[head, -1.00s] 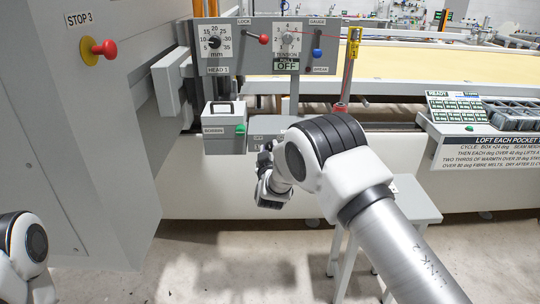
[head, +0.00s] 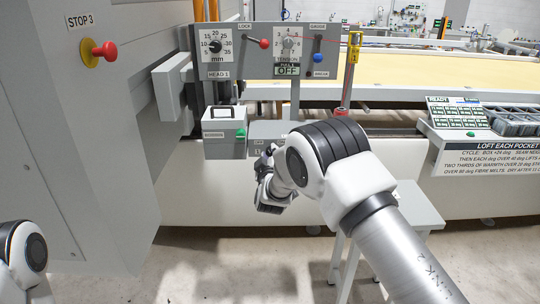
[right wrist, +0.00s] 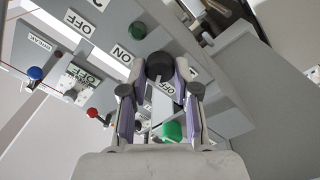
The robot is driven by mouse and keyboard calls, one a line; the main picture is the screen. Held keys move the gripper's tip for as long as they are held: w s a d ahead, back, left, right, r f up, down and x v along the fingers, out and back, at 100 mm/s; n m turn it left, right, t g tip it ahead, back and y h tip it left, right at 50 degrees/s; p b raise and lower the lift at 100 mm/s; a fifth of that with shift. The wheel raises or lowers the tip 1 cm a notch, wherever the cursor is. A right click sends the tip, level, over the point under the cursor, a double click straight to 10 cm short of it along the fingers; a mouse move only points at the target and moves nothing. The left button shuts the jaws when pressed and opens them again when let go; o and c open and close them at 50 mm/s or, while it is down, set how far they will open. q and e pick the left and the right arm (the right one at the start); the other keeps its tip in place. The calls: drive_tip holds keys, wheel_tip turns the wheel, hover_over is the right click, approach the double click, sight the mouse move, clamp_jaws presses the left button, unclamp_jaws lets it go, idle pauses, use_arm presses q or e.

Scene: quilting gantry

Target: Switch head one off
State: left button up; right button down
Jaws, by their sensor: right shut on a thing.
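The grey HEAD 1 panel (head: 243,68) stands at upper centre in the head view, with dials and coloured knobs. Below it is a grey switch box (head: 270,130), partly hidden by my right arm. In the right wrist view, a dark round knob (right wrist: 160,65) sits between the purple-lined fingers of my right gripper (right wrist: 158,88), which is shut on it. An ON label (right wrist: 122,55) and OFF labels (right wrist: 75,20) are close to the knob. Which way the knob points cannot be told. My left gripper is out of view; only part of my left arm shows.
A red STOP 3 button (head: 106,51) is on the cabinet at left. A grey bobbin box (head: 224,131) hangs left of my right gripper. A grey stool (head: 415,210) stands beneath my right arm. A sign panel (head: 480,150) is at right.

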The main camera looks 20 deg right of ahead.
drive_tip(key=c, duration=0.9)
unclamp_jaws()
drive_tip(key=shift+w+r, duration=0.1)
drive_tip(key=shift+r, duration=0.1)
drive_tip(key=shift+o, duration=0.2)
drive_tip(key=shift+f, duration=0.1)
drive_tip(key=v, duration=1.2)
drive_tip(key=shift+f, duration=0.1)
